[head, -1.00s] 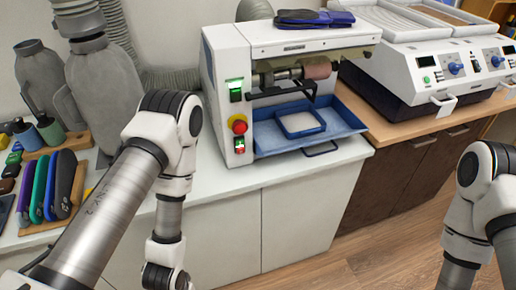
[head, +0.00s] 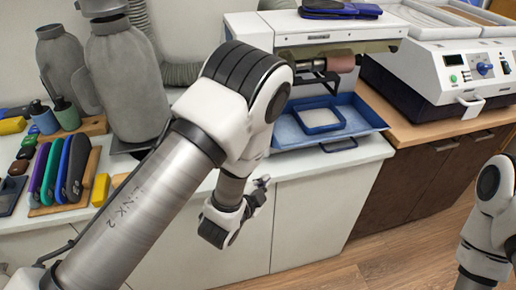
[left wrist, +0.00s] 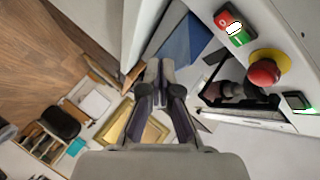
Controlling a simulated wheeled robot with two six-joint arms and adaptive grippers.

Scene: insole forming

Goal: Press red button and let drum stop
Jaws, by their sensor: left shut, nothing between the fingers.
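The white sanding machine (head: 262,30) stands on the counter with its reddish drum (head: 342,62) on a shaft above a blue tray. My left arm hides its control panel in the head view. In the left wrist view, a red mushroom button (left wrist: 264,72) on a yellow collar is on that panel, right of my fingers. A red and green switch (left wrist: 234,28) is above it in the picture. My left gripper (left wrist: 158,72) is shut and empty, apart from both controls. It also shows in the head view (head: 262,184), in front of the counter. My right gripper is outside the frame.
The blue tray (head: 372,108) projects at the front of the machine. Coloured insoles (head: 62,170) and a grey last form (head: 125,80) are on the counter at left. A white-topped machine (head: 440,62) stands at right. The floor in front is clear.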

